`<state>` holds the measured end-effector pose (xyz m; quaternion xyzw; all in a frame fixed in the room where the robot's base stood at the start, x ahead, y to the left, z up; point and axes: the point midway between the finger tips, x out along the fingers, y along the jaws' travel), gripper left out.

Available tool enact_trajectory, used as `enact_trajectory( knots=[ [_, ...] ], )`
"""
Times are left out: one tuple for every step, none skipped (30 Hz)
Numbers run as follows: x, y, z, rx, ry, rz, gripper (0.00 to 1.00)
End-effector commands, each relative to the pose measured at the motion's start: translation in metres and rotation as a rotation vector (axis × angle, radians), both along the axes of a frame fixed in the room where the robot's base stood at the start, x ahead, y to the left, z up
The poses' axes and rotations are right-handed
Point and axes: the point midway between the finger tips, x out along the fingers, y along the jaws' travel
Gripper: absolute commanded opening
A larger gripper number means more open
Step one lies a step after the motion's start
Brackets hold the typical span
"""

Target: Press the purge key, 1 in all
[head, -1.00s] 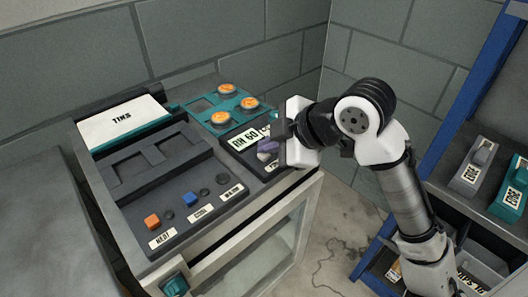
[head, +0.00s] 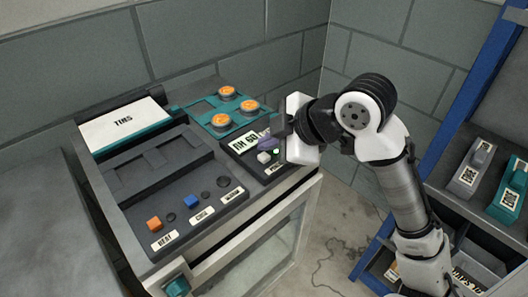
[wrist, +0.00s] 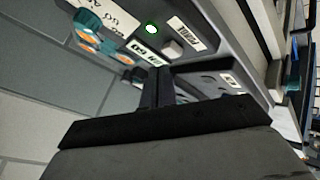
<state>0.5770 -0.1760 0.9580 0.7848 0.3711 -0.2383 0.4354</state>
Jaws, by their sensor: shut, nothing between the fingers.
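The purge key is a small pale grey block (head: 264,157) on the dark panel at the machine's right end. It also shows in the wrist view as a grey block (wrist: 172,48) between a label reading PURGE (wrist: 184,33) and the display. My gripper (head: 264,144) is shut and empty. In the head view its tips are just above and behind the key, seemingly apart from it. In the wrist view the dark fingers (wrist: 158,72) are together, with the key clear beyond them.
Orange (head: 154,223) and blue (head: 191,201) keys stand at the machine's front left. A teal plate (head: 200,112) with orange-topped round pieces lies behind the display (head: 245,143). A blue-framed shelf (head: 440,185) with bins stands at right.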

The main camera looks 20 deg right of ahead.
Motion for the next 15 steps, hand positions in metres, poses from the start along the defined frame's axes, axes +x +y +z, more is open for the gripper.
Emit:
enact_trajectory(
  knots=[
    [0.0,0.0,0.0,0.0,0.0,0.0,0.0],
    [0.0,0.0,0.0,0.0,0.0,0.0,0.0],
    [0.0,0.0,0.0,0.0,0.0,0.0,0.0],
    [0.0,0.0,0.0,0.0,0.0,0.0,0.0],
    [0.0,0.0,0.001,0.0,0.0,0.0,0.0],
    [0.0,0.0,0.003,0.0,0.0,0.0,0.0],
    [0.0,0.0,0.005,0.001,0.0,0.001,0.0],
    [0.0,0.0,0.007,0.001,0.0,0.001,0.0],
    [0.0,0.0,0.01,0.001,0.0,0.001,0.0],
    [0.0,0.0,0.013,0.0,-0.001,0.001,0.0],
    [0.0,0.0,0.017,0.0,-0.002,0.001,0.0],
    [0.0,0.0,0.021,0.001,-0.002,0.001,0.0],
    [0.0,0.0,0.024,0.001,-0.002,0.001,0.0],
    [0.0,0.0,0.027,0.001,-0.002,0.001,0.0],
    [0.0,0.0,0.031,0.001,-0.001,0.002,0.0]
  ],
)
